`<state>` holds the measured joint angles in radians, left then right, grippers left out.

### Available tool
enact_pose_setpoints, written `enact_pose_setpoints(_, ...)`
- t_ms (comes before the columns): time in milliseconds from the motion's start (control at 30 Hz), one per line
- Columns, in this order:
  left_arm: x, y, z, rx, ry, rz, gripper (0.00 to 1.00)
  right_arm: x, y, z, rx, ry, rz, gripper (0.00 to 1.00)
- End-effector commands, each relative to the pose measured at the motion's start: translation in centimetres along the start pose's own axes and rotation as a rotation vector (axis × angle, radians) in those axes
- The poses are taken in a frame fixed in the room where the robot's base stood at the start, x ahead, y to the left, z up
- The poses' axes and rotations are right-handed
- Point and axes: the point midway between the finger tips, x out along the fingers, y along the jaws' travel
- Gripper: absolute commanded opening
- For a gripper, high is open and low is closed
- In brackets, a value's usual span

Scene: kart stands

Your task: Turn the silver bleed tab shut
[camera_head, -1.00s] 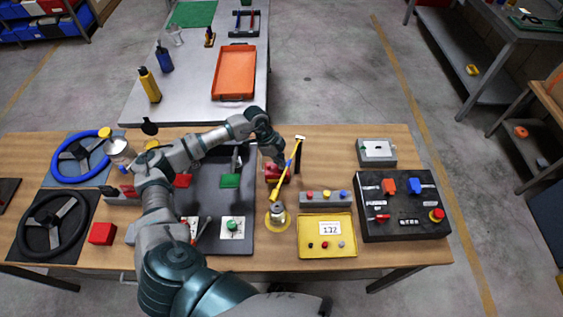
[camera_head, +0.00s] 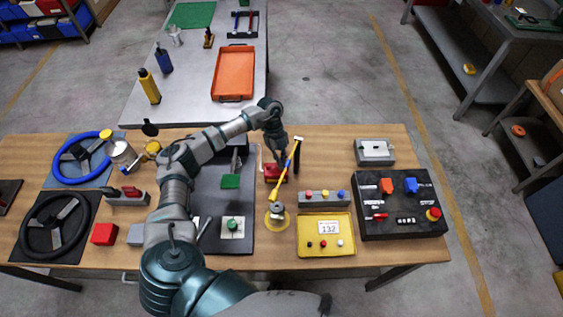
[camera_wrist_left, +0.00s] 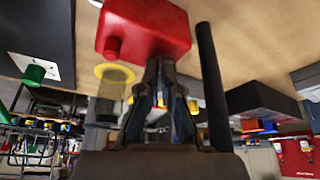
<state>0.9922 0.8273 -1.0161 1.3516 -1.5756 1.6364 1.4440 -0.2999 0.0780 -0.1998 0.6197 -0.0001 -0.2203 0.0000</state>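My left gripper (camera_head: 281,155) is above the far middle of the wooden table, close to a red block (camera_head: 271,174). In the left wrist view its fingertips (camera_wrist_left: 160,66) are close together, with nothing seen between them, just by the red block (camera_wrist_left: 145,28); I cannot tell if they touch it. A black upright rod (camera_wrist_left: 212,85) stands beside the fingers. A small silver fitting on a yellow round base (camera_head: 277,216) stands nearer the front. I cannot make out the silver bleed tab for certain. My right gripper is not in view.
A yellow-handled hammer (camera_head: 285,173) shows beside the red block. A grey button box (camera_head: 324,197), a yellow tray (camera_head: 326,248) and a black switch panel (camera_head: 402,233) are to the right. A dark mat (camera_head: 229,206) and steering wheels (camera_head: 55,222) lie left.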

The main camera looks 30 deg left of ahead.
Motion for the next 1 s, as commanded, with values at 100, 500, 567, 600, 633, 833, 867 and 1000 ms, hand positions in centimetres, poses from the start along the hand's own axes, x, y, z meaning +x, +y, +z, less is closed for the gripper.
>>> enact_pose_setpoints(100, -0.31, -0.19, 0.31, 0.062, -0.009, 0.02, 0.0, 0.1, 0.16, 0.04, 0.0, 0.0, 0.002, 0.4)
enact_pose_setpoints(500, -0.38, -0.32, 0.31, 0.179, -0.01, 0.067, 0.0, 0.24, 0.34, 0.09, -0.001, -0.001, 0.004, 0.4)
enact_pose_setpoints(567, -0.39, -0.34, 0.3, 0.185, -0.011, 0.068, 0.0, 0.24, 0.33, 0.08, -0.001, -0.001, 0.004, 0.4)
enact_pose_setpoints(600, -0.4, -0.34, 0.29, 0.187, -0.011, 0.069, 0.0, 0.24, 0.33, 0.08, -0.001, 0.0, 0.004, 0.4)
enact_pose_setpoints(633, -0.4, -0.35, 0.29, 0.188, -0.011, 0.069, 0.0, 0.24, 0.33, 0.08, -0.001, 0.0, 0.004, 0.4)
enact_pose_setpoints(833, -0.42, -0.38, 0.27, 0.188, -0.011, 0.068, 0.0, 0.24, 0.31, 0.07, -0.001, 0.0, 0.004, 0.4)
enact_pose_setpoints(867, -0.42, -0.38, 0.27, 0.188, -0.011, 0.068, 0.0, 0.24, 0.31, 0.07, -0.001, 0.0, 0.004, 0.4)
enact_pose_setpoints(1000, -0.42, -0.4, 0.26, 0.188, -0.011, 0.068, 0.16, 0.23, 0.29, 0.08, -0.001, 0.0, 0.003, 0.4)
